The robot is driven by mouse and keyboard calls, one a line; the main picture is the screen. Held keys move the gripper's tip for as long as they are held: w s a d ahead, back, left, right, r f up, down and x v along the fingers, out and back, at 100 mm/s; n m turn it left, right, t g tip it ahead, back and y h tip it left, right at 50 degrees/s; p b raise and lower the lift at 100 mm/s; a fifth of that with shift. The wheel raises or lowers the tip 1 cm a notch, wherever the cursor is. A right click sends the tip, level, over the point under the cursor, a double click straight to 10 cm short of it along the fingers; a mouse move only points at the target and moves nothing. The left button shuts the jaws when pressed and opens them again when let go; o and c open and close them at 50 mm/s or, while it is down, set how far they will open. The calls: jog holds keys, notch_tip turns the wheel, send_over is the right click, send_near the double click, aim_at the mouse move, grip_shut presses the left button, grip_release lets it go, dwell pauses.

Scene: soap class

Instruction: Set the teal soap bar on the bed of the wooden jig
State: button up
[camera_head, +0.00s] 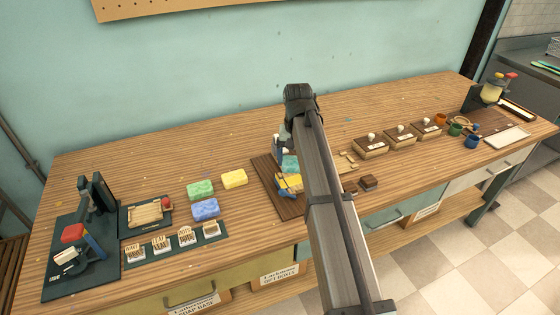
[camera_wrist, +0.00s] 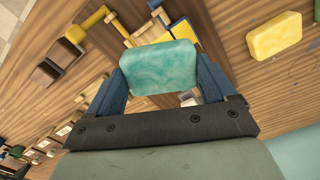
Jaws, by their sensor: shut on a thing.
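The teal soap bar (camera_wrist: 160,68) is a rounded, marbled block between the two blue fingers of my gripper (camera_wrist: 163,78) in the wrist view. My gripper is shut on it. In the head view the teal bar (camera_head: 290,163) shows beside my arm, over the wooden jig (camera_head: 265,175), and the arm hides part of both. The jig shows in the wrist view as wooden pegs and rails (camera_wrist: 148,32) with blue and yellow parts behind the bar. I cannot tell whether the bar touches the bed.
Green (camera_head: 200,189), blue (camera_head: 205,209) and yellow (camera_head: 234,179) soap bars lie left of the jig. A dark tray with labelled blocks (camera_head: 176,245) and a press (camera_head: 85,235) stand further left. Stamp boxes (camera_head: 400,137) and small cups (camera_head: 455,129) stand to the right. Bare wood lies behind.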

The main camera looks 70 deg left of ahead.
jog(key=shift+w+a+m, duration=0.2)
jog(key=shift+w+m, duration=0.05)
jog(key=shift+m, duration=0.75)
jog(key=m, duration=0.4)
jog(key=shift+a, duration=0.25)
jog(key=m, duration=0.7)
jog(key=shift+f, duration=0.1)
jog(key=shift+f, duration=2.8)
jog(key=shift+f, duration=0.55)
jog(key=o, duration=0.9)
